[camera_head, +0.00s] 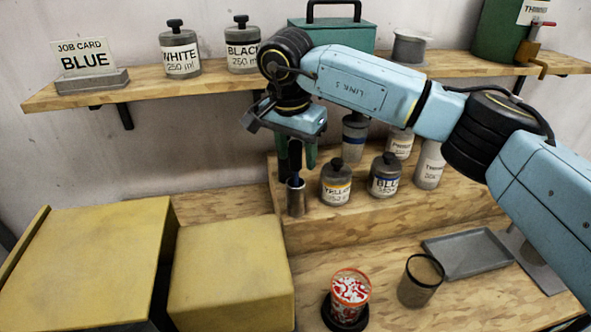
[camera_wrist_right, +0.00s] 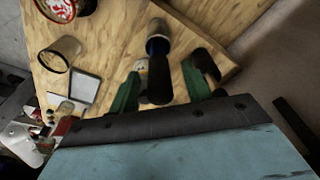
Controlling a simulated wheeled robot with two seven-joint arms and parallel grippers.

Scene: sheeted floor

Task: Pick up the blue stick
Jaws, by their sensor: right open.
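A stick with a dark upper part and a blue lower part (camera_head: 297,181) stands in a small metal cup (camera_head: 296,200) on the raised wooden step. The stick's blue part also shows in the wrist view (camera_wrist_right: 157,46), with its black end (camera_wrist_right: 160,82) towards the camera. My right gripper (camera_head: 297,160) points down over the cup, with its green fingers on either side of the stick. In the wrist view, the right gripper's fingers (camera_wrist_right: 165,82) are apart, with gaps to the stick. The left gripper is not in view.
Yellow (camera_head: 336,186) and blue (camera_head: 384,178) labelled jars stand right of the cup. A job card reading BLUE (camera_head: 84,58) is on the upper shelf (camera_head: 220,78). A red-splashed cup (camera_head: 350,292), dark cup (camera_head: 420,278) and grey tray (camera_head: 468,253) are below. Yellow boxes (camera_head: 230,265) fill the lower left.

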